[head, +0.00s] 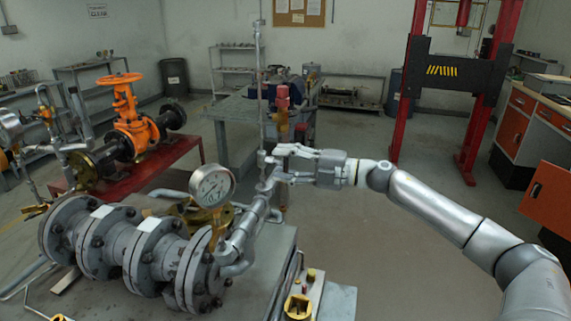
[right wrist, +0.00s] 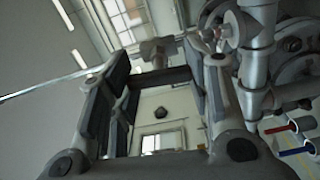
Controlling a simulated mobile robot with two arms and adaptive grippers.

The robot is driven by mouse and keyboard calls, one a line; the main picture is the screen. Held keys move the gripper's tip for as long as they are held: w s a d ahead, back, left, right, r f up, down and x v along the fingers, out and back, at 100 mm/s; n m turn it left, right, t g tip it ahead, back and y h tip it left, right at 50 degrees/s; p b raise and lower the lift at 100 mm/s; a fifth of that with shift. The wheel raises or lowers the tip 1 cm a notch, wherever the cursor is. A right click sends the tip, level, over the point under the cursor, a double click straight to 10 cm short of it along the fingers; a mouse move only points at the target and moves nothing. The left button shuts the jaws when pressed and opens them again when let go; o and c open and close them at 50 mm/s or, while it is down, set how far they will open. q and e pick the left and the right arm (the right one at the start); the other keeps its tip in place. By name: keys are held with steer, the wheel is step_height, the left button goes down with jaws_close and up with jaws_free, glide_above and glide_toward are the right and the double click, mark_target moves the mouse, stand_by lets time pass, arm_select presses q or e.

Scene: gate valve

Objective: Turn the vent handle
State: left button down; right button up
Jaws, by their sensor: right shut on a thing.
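My right gripper (head: 276,163) reaches in from the right to the grey vent pipe (head: 257,212) beside the pressure gauge (head: 213,186). Its fingers are around a small grey fitting at the top of that pipe, and the fingers partly hide it. In the right wrist view, my right gripper (right wrist: 165,62) shows its two dark-padded fingers apart, with a grey T-shaped piece, which looks like the vent handle (right wrist: 158,50), at the fingertips. The gripper is shut on it. My left gripper is not in view.
A flanged grey pipe assembly (head: 108,244) fills the lower left. An orange gate valve (head: 130,112) stands on a red stand (head: 160,162) behind it. A red-topped brass valve (head: 282,100) rises just behind my gripper. The floor (head: 350,210) to the right is clear.

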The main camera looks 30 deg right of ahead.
mark_target(288, 164)
steer(key=o, duration=1)
steer(key=shift+o, duration=0.2)
steer(key=shift+v, duration=2.1)
steer(key=v, duration=0.8)
steer(key=shift+a, duration=0.1)
